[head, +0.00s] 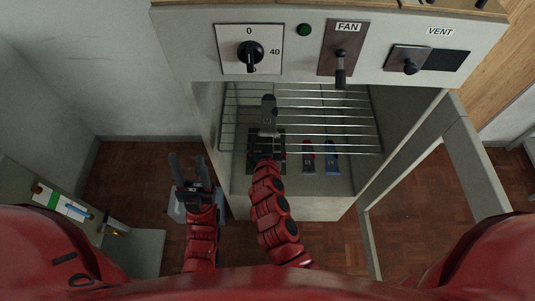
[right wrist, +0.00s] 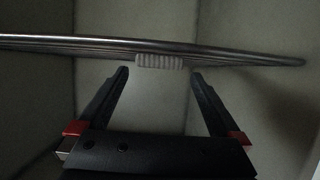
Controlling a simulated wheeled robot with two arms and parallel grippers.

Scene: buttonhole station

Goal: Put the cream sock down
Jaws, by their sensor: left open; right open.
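The cream sock (head: 268,112) looks grey in the shade of the cabinet. It appears to lie on the wire rack (head: 330,122), close ahead of my right gripper. In the right wrist view its pale ribbed end (right wrist: 160,62) is at the rack's metal bar (right wrist: 230,56), between and just beyond the fingertips. My right gripper (head: 267,135) reaches into the cabinet and is open; its fingers (right wrist: 160,73) show a gap to either side of the ribbed end. My left gripper (head: 188,160) is open and empty, outside the cabinet to the left.
The cabinet's front panel (head: 205,45) carries a dial (head: 250,54), a FAN lever (head: 340,65) and a VENT slider (head: 411,66). A red item (head: 308,158) and a blue item (head: 331,158) lie below the rack. An open door frame (head: 470,165) stands right. A stand (head: 135,252) is lower left.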

